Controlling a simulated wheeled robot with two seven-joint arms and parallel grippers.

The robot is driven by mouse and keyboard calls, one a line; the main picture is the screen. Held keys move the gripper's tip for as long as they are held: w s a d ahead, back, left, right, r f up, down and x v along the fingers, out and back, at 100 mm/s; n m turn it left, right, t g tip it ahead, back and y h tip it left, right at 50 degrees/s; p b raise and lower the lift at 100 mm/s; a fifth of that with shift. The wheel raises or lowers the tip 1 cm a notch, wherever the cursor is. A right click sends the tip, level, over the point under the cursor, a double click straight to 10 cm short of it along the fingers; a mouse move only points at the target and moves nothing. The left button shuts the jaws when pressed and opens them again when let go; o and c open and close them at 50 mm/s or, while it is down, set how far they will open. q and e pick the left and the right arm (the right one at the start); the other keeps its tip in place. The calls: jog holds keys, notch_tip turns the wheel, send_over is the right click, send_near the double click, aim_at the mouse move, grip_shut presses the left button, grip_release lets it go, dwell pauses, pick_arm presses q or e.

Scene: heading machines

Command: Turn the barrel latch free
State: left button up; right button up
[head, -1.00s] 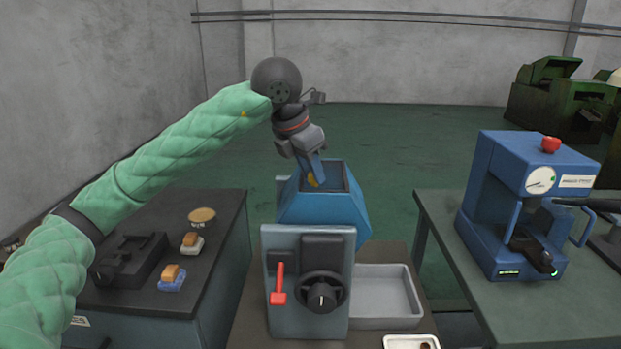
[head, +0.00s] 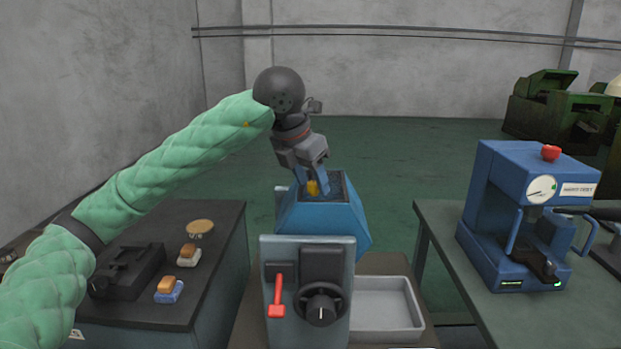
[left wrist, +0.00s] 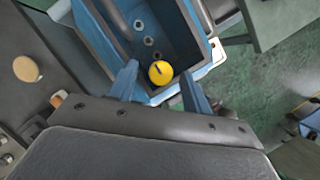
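A blue open-topped barrel (head: 318,220) with a dark interior stands behind the grey machine front. A round yellow knob with a dark mark (left wrist: 161,73), which looks like the barrel latch, sits at its near rim; the knob also shows in the head view (head: 312,188). My left gripper (head: 310,180) reaches down from above with its blue fingers on either side of the knob. In the left wrist view the left gripper (left wrist: 159,78) is open, with gaps beside the knob. Inside the barrel are several small round fittings. My right gripper is out of view.
The grey machine front (head: 290,249) carries a red lever (head: 277,298) and a black dial (head: 321,303). A grey tray (head: 423,328) is at its right. A dark side table (head: 225,222) is at left; a blue press-like machine (head: 480,220) stands on the right table.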

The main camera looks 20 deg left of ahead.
pick_arm(q)
jog(key=b+v, duration=0.1)
jog(key=v, duration=0.6)
jog(key=shift+r, duration=0.35)
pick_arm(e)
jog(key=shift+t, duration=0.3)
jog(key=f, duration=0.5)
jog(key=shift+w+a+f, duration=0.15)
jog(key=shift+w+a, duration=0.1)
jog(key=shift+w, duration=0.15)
pick_arm(q)
jog(key=shift+s, duration=0.1)
jog(key=shift+f, duration=0.1)
